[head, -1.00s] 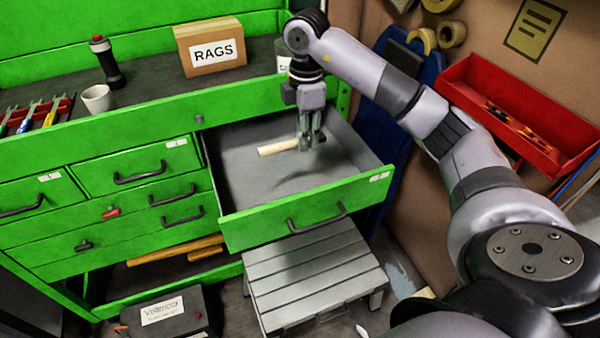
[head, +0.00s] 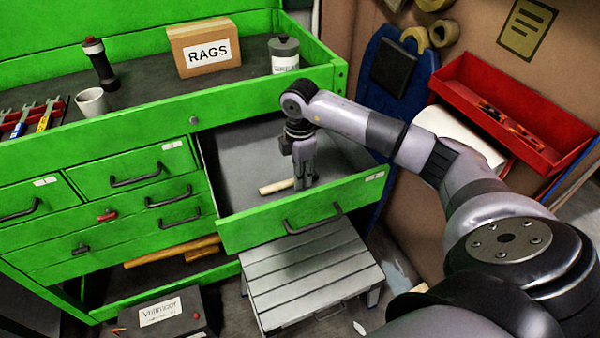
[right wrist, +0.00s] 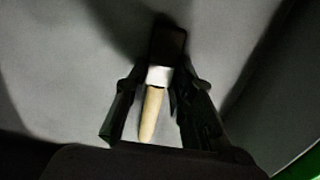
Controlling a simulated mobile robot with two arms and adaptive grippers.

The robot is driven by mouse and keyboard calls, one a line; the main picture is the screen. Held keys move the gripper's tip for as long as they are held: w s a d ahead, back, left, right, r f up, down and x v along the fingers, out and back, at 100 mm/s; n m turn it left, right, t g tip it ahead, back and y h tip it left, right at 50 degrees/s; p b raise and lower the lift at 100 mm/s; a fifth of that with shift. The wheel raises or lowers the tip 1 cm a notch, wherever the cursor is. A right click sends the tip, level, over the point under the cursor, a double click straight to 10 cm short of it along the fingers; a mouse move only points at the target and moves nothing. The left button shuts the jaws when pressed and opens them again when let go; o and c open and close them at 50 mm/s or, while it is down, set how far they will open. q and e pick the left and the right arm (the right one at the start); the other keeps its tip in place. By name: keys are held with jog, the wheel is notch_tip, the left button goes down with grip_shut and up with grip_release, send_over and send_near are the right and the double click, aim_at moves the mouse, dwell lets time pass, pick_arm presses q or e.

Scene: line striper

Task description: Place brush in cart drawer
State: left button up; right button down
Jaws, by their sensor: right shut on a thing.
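The brush shows its light wooden handle (head: 276,187) in the head view, pointing left out of my right gripper. In the right wrist view the brush (right wrist: 158,78) has a pale handle, a light metal band and a dark head, and lies between the two fingers. My right gripper (head: 303,184) points down inside the open cart drawer (head: 300,217) and is shut on the brush. The brush is low in the drawer, near its front; I cannot tell whether it touches the floor. My left gripper is not in view.
The green cart's top holds a rags box (head: 205,48), a white cup (head: 92,101), a dark flashlight (head: 100,64) and a grey canister (head: 284,55). A grey step stool (head: 312,280) stands below the drawer. A red bin (head: 510,115) is on the right wall.

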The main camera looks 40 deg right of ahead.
jog(key=shift+f, duration=0.1)
jog(key=c, duration=1.4)
grip_release()
jog(key=shift+o, duration=0.2)
jog(key=shift+r, duration=0.2)
jog(key=shift+w+r, duration=0.1)
jog(key=shift+r, duration=0.25)
notch_tip(320, 180, up, 11)
jog(key=b, duration=0.1)
jog(key=shift+r, duration=0.1)
